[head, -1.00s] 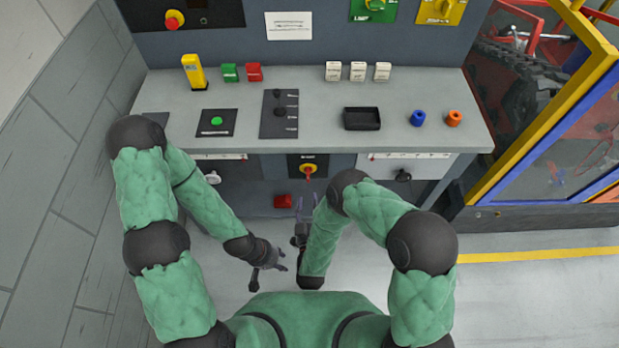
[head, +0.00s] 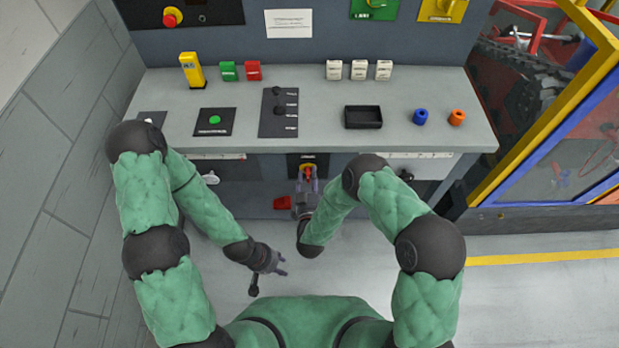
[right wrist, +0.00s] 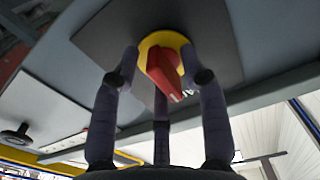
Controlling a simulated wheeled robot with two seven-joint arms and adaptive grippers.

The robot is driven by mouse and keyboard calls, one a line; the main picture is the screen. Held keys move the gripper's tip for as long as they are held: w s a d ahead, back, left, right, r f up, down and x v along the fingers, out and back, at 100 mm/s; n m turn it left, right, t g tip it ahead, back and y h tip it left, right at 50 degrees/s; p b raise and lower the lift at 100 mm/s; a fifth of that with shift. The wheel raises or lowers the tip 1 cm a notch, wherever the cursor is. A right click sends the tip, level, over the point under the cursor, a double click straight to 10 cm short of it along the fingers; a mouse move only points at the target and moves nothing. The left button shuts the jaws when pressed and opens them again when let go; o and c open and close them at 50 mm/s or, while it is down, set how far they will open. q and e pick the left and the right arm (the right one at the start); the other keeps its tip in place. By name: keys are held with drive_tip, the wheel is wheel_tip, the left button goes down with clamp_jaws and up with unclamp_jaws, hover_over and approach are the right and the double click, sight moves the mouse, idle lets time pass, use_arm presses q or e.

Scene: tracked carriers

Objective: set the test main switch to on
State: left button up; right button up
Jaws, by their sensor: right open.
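The main switch, a red handle on a yellow disc (head: 308,167), sits on a black plate on the bench front. In the right wrist view its red handle (right wrist: 165,70) points down and slightly right, off the vertical of the picture. My right gripper (head: 307,182) is open in front of the switch. Its fingers (right wrist: 160,80) stand on both sides of the handle and a third is below; I cannot tell whether they touch it. My left gripper (head: 270,272) is open and empty, low over the floor. The plate's lettering is too small to read.
The grey bench top (head: 400,150) overhangs the switch. A red block (head: 283,203) is left of my right gripper. A black knob (right wrist: 15,137) on a white panel is to the left in the wrist view. A yellow-framed enclosure (head: 540,120) stands at the right.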

clamp_jaws()
drive_tip(key=shift+m, duration=0.4)
drive_tip(key=m+b, duration=0.1)
drive_tip(key=m, duration=0.2)
drive_tip(key=shift+f+m, duration=0.1)
drive_tip(key=shift+m, duration=0.3)
drive_tip(key=m+b, duration=0.1)
drive_tip(key=m, duration=0.3)
drive_tip(key=shift+a+m, duration=0.15)
drive_tip(key=shift+m, duration=0.15)
drive_tip(key=m+b, duration=0.1)
drive_tip(key=m, duration=0.3)
drive_tip(key=shift+a, duration=0.1)
drive_tip(key=m+b, duration=0.1)
drive_tip(key=m, duration=0.3)
drive_tip(key=shift+m, duration=0.4)
